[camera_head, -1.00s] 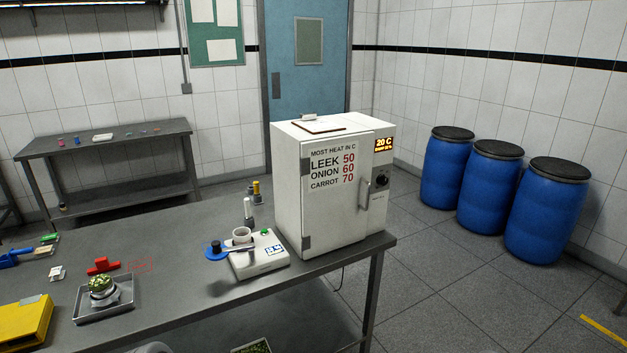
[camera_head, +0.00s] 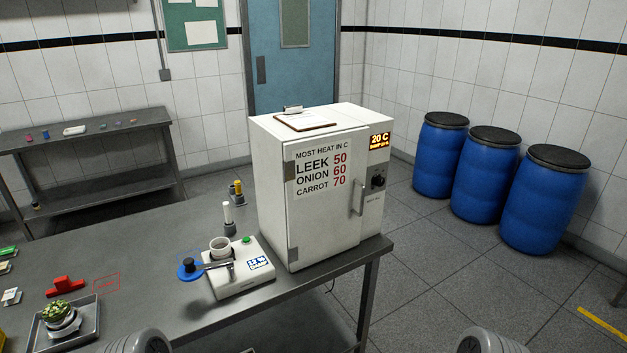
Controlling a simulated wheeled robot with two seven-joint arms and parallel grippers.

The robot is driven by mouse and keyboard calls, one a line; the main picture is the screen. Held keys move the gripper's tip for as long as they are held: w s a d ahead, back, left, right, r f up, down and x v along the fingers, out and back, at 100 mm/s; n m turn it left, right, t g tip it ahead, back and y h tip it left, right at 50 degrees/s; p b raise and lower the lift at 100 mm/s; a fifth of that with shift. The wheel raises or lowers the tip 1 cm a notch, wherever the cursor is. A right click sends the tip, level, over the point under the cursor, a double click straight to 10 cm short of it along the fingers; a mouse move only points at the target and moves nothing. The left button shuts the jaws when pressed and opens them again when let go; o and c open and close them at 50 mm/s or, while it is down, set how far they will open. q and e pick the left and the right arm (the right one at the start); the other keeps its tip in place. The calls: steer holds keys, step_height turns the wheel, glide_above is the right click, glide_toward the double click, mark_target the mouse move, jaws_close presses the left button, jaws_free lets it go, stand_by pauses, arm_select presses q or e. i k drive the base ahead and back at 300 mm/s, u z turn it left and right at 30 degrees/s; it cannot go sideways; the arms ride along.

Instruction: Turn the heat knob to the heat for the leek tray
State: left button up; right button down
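The heat knob (camera_head: 378,181) is a small black dial on the right panel of a white oven cabinet (camera_head: 270,215). The orange display (camera_head: 380,141) above it reads 20 C. A sign (camera_head: 321,176) on the closed door reads most heat in C: leek 50, onion 60, carrot 70. A metal tray (camera_head: 88,318) at the lower left holds a small dish of green pieces (camera_head: 57,312), perhaps leek. Rounded grey parts of my two arms show at the bottom edge. Neither gripper's fingers are in view, and both are apart from the knob.
A white device with a cup (camera_head: 240,275) stands left of the oven on the grey table (camera_head: 160,225). A red clip (camera_head: 65,286) lies near the tray. Blue barrels (camera_head: 440,160) stand on the floor at right. The floor before the knob is clear.

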mark_target(378, 179)
steer(key=z, duration=1.6)
steer(key=i, duration=0.7)
steer(key=u, duration=1.4)
